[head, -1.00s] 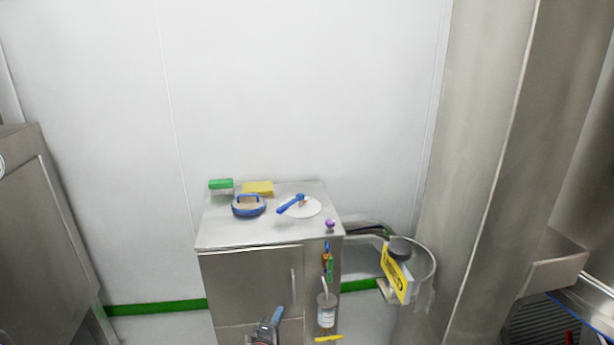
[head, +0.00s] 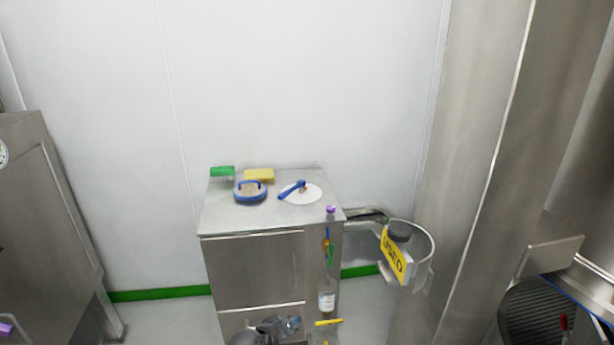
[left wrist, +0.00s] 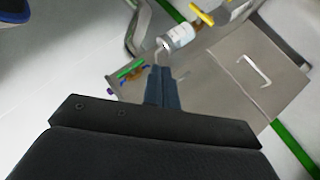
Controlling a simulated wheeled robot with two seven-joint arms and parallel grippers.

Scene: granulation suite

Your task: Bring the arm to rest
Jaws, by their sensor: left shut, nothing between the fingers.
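My left gripper (head: 293,324) is at the bottom edge of the head view, low in front of the steel cabinet (head: 255,275). Its blue-grey fingers are shut with nothing between them and point right. In the left wrist view the shut fingers (left wrist: 162,80) stand in front of the cabinet (left wrist: 225,100), with a labelled bottle (left wrist: 178,37) just beyond their tips. I cannot tell the exact gap to the cabinet. My right gripper is in neither view.
On the cabinet top lie a green brush (head: 222,171), a yellow sponge (head: 259,175), a blue-rimmed item (head: 250,192) and a white disc (head: 312,194) with a blue tool. A ring holder with a yellow "USED" sign (head: 394,256) juts out right. Steel equipment flanks both sides.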

